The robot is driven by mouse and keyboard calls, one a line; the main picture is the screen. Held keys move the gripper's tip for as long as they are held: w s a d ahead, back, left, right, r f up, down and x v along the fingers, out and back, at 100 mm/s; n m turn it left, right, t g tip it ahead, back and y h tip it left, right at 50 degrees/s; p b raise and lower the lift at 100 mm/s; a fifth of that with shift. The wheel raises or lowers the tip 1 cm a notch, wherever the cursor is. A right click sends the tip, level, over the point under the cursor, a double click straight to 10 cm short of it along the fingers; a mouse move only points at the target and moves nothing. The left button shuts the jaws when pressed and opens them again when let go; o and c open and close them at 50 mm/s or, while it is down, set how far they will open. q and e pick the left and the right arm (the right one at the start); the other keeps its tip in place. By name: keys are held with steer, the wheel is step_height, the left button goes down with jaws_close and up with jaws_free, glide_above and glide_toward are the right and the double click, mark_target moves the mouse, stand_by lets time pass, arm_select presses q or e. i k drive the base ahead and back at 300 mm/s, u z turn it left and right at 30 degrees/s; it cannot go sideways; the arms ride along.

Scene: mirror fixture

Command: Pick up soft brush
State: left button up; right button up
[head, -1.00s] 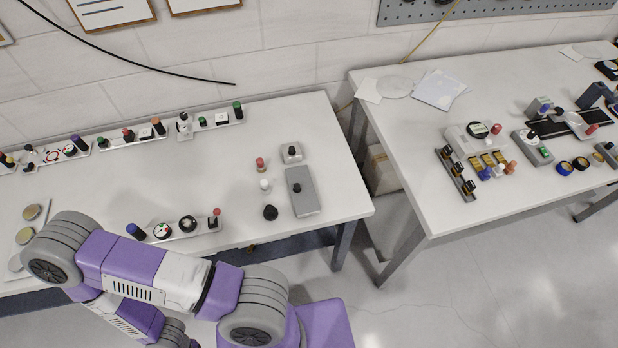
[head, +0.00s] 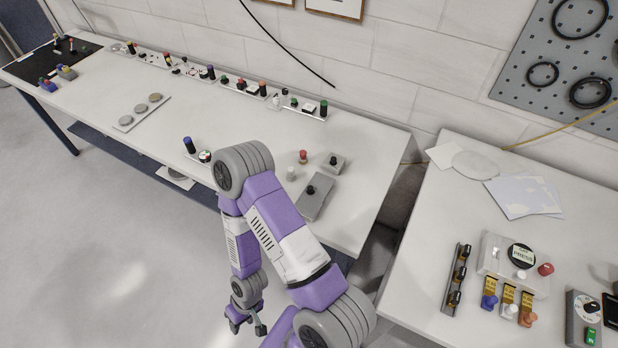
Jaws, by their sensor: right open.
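I cannot pick out a soft brush among the small items in the head view. My right gripper (head: 247,323) is open and empty, low over the floor in front of the left table (head: 345,150). My right arm reaches in from the bottom and bends above the table's front edge, hiding part of that edge and possibly some items. My left gripper is not in view.
A grey block with a black knob (head: 315,196) and a small grey box (head: 333,163) stand near the left table's right end. A plate with three discs (head: 141,112) lies farther left. The right table (head: 415,262) holds several fixtures, with a gap between the tables.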

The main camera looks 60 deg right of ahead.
mark_target(291, 176)
steer(key=z, duration=1.1)
steer(key=i, duration=0.15)
steer(key=z, duration=0.05)
